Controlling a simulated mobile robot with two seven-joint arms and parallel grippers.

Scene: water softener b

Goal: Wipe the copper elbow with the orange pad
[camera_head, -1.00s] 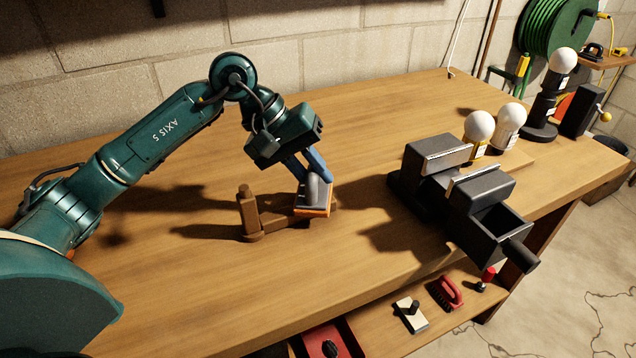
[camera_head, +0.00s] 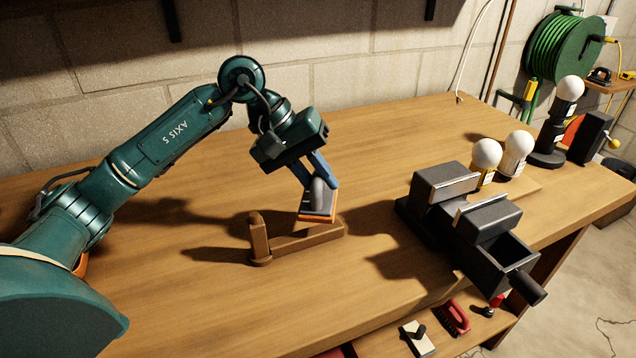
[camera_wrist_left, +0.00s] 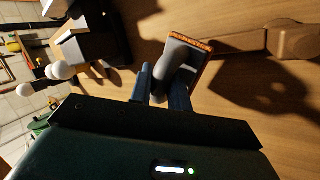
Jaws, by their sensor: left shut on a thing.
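The brown copper elbow (camera_head: 300,241) lies on the workbench, with a short stub rising at its left end. It also shows in the left wrist view (camera_wrist_left: 245,40). My left gripper (camera_head: 316,178) is shut on the dark handle of the orange pad (camera_head: 317,218), a grey block with an orange underside. The pad also shows in the left wrist view (camera_wrist_left: 205,58). In the head view it appears just above the right part of the elbow's long arm, seemingly apart from it. The pad hides the elbow's far end in the wrist view. My right gripper is not in view.
A dark vise (camera_head: 470,222) stands right of the elbow. Behind it are white-topped bulbs (camera_head: 487,154). A red brush (camera_head: 454,318) and a white block (camera_head: 417,340) lie on a lower shelf. The bench left of the elbow is clear.

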